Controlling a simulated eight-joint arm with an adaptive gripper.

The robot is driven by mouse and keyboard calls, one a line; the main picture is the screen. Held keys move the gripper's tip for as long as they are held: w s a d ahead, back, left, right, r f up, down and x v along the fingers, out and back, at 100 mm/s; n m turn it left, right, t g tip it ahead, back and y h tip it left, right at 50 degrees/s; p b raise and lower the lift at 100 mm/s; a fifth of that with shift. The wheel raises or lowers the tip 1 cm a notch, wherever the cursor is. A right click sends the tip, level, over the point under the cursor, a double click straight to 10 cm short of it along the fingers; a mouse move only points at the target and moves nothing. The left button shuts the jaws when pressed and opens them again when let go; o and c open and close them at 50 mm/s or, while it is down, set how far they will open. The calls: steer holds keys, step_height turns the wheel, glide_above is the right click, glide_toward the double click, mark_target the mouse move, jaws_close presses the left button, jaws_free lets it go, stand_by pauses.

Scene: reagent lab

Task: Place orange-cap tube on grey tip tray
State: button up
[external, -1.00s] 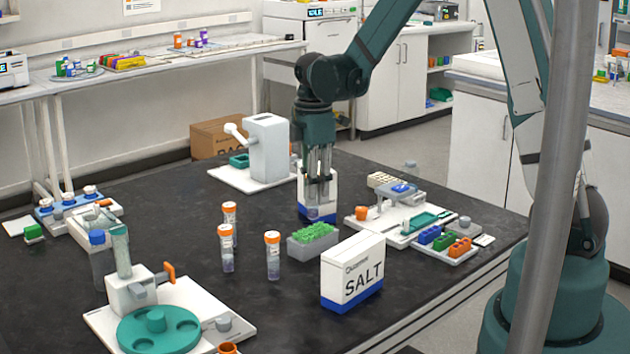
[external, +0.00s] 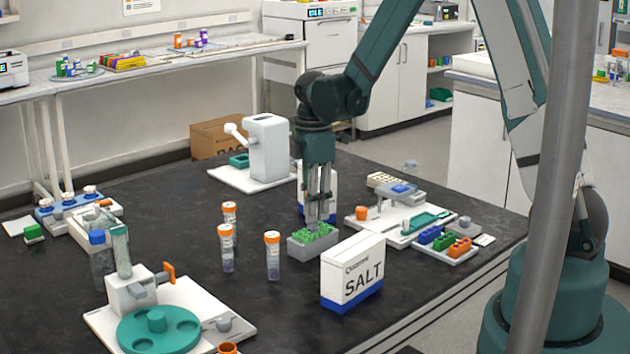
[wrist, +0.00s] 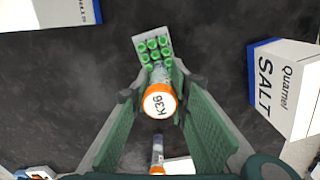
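My gripper (external: 319,221) points straight down over the grey tip tray (external: 300,250), which holds several green tips. In the wrist view, an orange-cap tube (wrist: 159,101) marked K36 sits between my fingers, cap toward the camera. My fingers appear shut on it. The tube's lower end points at the tray (wrist: 140,44); whether it touches is hidden. Three other orange-cap tubes stand on the table left of the tray: one at the back (external: 230,209), one at the left (external: 226,233) and one nearer the tray (external: 272,240). One such tube (wrist: 157,168) shows at the wrist view's bottom.
A salt box (external: 352,270) stands close at the tray's front right. Another white and blue box (external: 301,197) stands just behind my gripper.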

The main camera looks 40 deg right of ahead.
steer(key=shift+f, duration=0.2)
steer(key=o, duration=0.7)
steer(key=shift+c, duration=0.2)
steer(key=shift+r, duration=0.3)
steer(key=shift+r+p, duration=0.3)
steer(key=shift+r, duration=5.65)
steer(key=shift+s+r, duration=0.1)
